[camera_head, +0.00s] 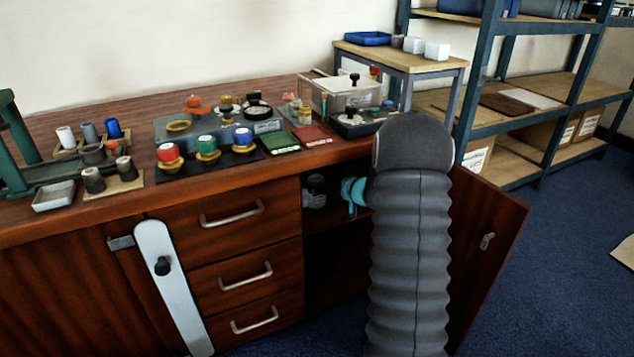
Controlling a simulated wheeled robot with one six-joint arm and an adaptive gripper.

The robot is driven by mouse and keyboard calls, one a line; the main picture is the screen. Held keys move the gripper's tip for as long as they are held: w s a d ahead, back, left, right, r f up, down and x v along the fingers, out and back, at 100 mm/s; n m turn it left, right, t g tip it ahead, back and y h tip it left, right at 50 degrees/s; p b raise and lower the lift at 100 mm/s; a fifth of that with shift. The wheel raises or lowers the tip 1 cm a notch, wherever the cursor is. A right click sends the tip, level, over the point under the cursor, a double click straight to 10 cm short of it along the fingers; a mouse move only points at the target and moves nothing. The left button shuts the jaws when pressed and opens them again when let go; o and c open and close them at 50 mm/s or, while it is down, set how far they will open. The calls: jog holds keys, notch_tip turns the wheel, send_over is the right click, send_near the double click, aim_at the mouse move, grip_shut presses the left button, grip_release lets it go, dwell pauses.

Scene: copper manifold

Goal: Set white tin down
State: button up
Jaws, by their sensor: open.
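My gripper is not seen; my large dark arm in front blocks much of the open cupboard (340,262). A light-blue rounded part, probably of my arm, shows at its left edge in front of the cupboard. I cannot identify the white tin for certain. A small white cylinder (66,137) stands in a wooden rack at the left of the bench. Inside the cupboard, a dark jar-like thing (316,184) and a small pale item (309,200) are in shadow on the upper shelf. Whether anything is held or set down is hidden.
The wooden bench (232,105) holds a grey block, coloured knobs and a clear box (322,92). The open cupboard door (487,232) stands to the right. A side table (392,56) with white blocks and blue-grey shelving (480,110) stand behind. Blue floor at right is mostly clear.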

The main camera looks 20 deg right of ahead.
jog(key=v, duration=1)
jog(key=shift+p, duration=0.45)
jog(key=shift+s+d, duration=0.15)
jog(key=shift+s, duration=0.1)
